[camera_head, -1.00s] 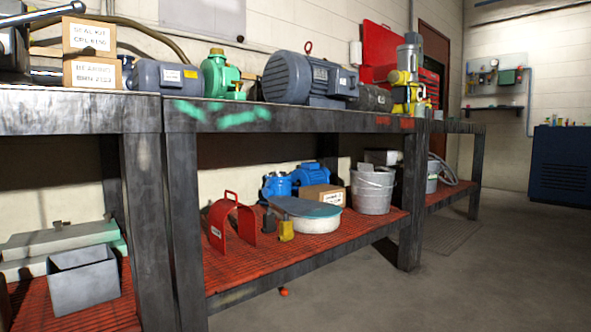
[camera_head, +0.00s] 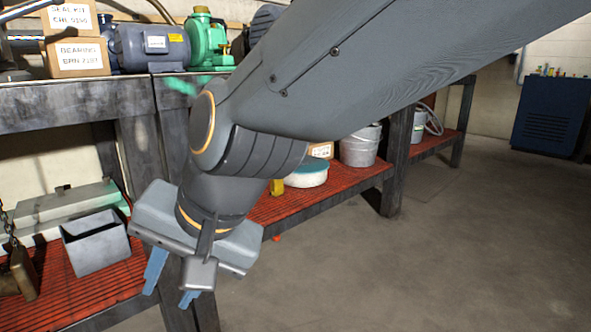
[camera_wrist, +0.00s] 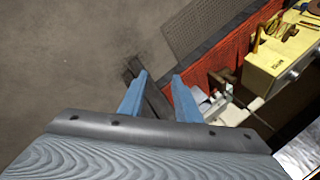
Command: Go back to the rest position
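My gripper (camera_head: 170,283) hangs low in the head view, at the end of my grey arm, in front of the left bench's leg and lower shelf. Its two blue fingers point down and stand apart. In the wrist view the two blue fingers (camera_wrist: 158,98) are also spread, with nothing between them. They are seen above the floor and a dark bench leg. My arm hides the middle of the bench top and part of the lower shelf in the head view.
A grey open box (camera_head: 95,243) sits on the left lower shelf. A blue-grey motor (camera_head: 150,47), a green pump (camera_head: 207,42) and labelled boxes (camera_head: 77,57) stand on the bench top. A grey bucket (camera_head: 360,147) is on the farther shelf. The floor (camera_head: 460,240) at right is clear.

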